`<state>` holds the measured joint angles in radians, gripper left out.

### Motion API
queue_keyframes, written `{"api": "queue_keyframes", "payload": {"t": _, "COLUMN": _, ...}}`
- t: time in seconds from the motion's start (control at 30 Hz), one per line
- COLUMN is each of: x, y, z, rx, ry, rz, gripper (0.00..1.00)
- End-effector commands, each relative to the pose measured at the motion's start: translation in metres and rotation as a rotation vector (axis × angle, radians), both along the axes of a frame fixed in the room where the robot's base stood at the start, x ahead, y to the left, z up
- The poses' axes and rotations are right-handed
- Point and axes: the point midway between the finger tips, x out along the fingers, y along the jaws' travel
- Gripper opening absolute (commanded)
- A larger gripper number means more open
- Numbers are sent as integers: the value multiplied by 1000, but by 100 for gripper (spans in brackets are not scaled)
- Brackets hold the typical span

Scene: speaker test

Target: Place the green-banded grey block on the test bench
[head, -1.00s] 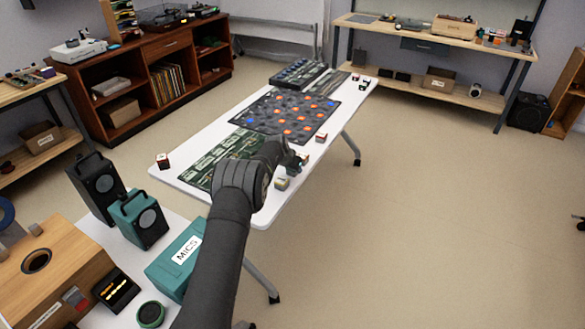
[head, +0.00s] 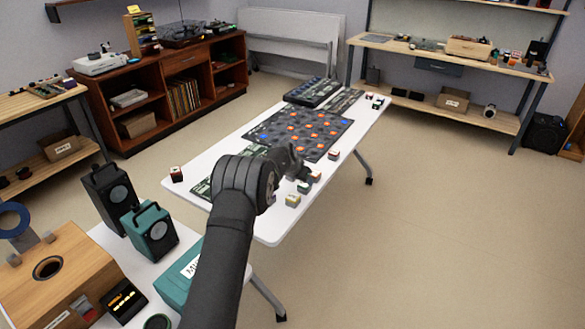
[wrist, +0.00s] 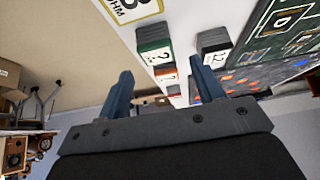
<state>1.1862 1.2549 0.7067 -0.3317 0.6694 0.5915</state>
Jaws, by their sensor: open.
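The green-banded block (head: 304,187) stands on the white table near its right edge, between a yellow-banded block (head: 292,200) and an orange-banded block (head: 315,176). In the head view my gripper (head: 300,168) is partly hidden by my own arm. I cannot tell which surface is the test bench.
The white table (head: 268,225) carries a dark mat with orange and blue spots (head: 305,133), a mixer-like panel (head: 312,91) and a red-topped block (head: 176,174). Speakers (head: 152,231) stand on the near surface. A wooden workbench (head: 420,52) is at the back. Open floor lies right.

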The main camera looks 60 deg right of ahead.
Motion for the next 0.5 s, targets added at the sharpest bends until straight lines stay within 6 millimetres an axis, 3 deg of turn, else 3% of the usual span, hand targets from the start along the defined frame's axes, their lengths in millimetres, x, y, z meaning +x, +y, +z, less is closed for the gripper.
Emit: {"api": "queue_keyframes", "payload": {"t": 0.5, "x": 0, "y": 48, "z": 76, "rx": -1, "ry": -1, "rz": -1, "gripper": 61}}
